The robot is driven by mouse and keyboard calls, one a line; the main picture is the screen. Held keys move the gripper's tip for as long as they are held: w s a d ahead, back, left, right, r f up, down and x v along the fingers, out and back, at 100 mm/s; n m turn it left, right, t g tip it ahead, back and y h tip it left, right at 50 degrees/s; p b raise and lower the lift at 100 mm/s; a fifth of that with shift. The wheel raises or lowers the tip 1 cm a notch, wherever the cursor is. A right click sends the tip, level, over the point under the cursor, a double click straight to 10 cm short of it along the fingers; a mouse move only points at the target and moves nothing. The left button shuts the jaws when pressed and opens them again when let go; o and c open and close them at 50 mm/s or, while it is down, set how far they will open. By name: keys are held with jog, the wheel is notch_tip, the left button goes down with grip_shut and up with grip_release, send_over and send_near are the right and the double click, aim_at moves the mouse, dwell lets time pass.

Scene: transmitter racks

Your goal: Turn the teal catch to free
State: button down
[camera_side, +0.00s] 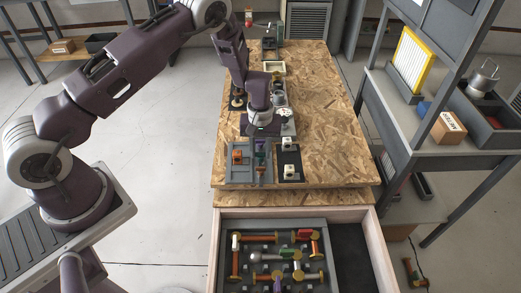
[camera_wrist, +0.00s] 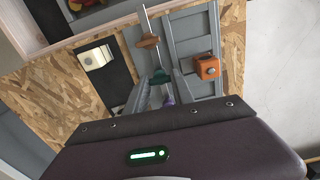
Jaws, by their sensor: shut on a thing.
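The teal catch (camera_wrist: 159,77) sits on a grey panel (camera_wrist: 192,28) in the wrist view, in line with a thin metal rod. My gripper (camera_wrist: 161,81) has one finger on each side of the catch and is shut on it. A purple piece (camera_wrist: 168,99) lies just nearer to my palm, partly hidden. A brown catch-like piece (camera_wrist: 148,41) is farther along the rod. In the side view my wrist hangs over the panel's far end; the fingers and the catch's exact angle are hard to make out.
An orange block (camera_wrist: 207,67) stands on the panel right of my fingers in the wrist view. A white block (camera_wrist: 95,58) sits on a dark strip to the left. An open drawer (camera_side: 215,250) holds several coloured parts. The bench's right side (camera_side: 335,140) is clear.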

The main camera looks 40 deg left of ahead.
jog(key=shift+n, duration=0.4)
jog(key=c, duration=1.1)
grip_release()
notch_tip(320, 180, up, 7)
jog(key=shift+r, duration=0.1)
